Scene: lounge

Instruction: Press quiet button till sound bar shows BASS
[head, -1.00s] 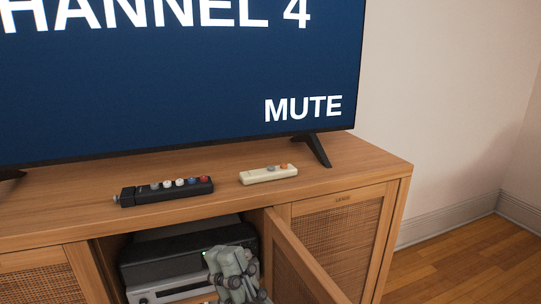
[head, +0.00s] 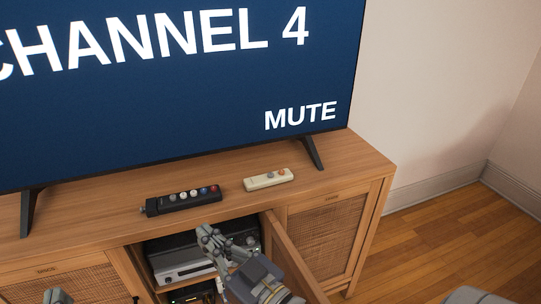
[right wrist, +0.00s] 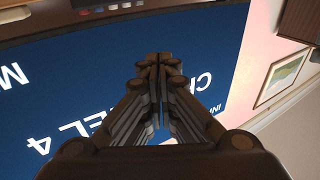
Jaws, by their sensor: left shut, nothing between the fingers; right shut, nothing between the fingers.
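A black remote (head: 182,200) with a row of white, blue and red buttons lies on the cabinet top. A cream remote (head: 269,179) with grey and orange buttons lies to its right. The TV screen (head: 160,90) reads CHANNEL 4 and MUTE. I cannot tell which thing is the sound bar, and no BASS text shows. My right gripper (head: 203,230) is shut and empty, just in front of and below the black remote, apart from it. Its shut fingers fill the middle of the right wrist view (right wrist: 158,60). My left gripper (head: 57,296) is shut, partly cut off at the bottom left.
The wooden cabinet (head: 345,160) has an open door (head: 290,255) right of my right gripper. Inside stand a black device with a green light and a silver device (head: 183,271). The TV feet (head: 313,153) stand on the top.

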